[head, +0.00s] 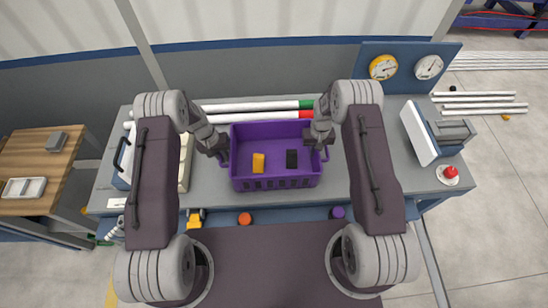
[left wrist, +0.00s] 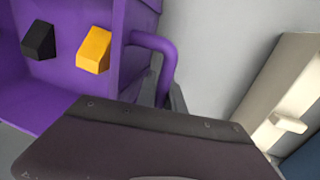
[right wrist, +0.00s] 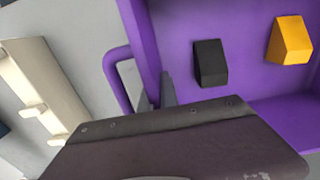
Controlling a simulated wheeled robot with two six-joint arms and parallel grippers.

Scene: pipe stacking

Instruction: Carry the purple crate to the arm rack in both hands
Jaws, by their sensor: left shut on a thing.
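The purple crate (head: 275,183) sits on the grey workbench, between my two arms. It holds a yellow block (head: 258,163) and a black block (head: 291,158). My left gripper (head: 222,156) is shut on the crate's left handle, which shows in the left wrist view (left wrist: 168,55). My right gripper (head: 318,143) is at the crate's right side. In the right wrist view the right handle (right wrist: 114,75) shows, with a finger (right wrist: 167,90) by the crate wall. The gripper housing hides most of its jaws. I cannot make out an arm rack.
White pipes (head: 250,107) with green and red ends lie behind the crate. A panel with two gauges (head: 405,68) stands at the back right. A red button (head: 450,172) is at the bench's right end. A wooden table (head: 40,165) is at far left.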

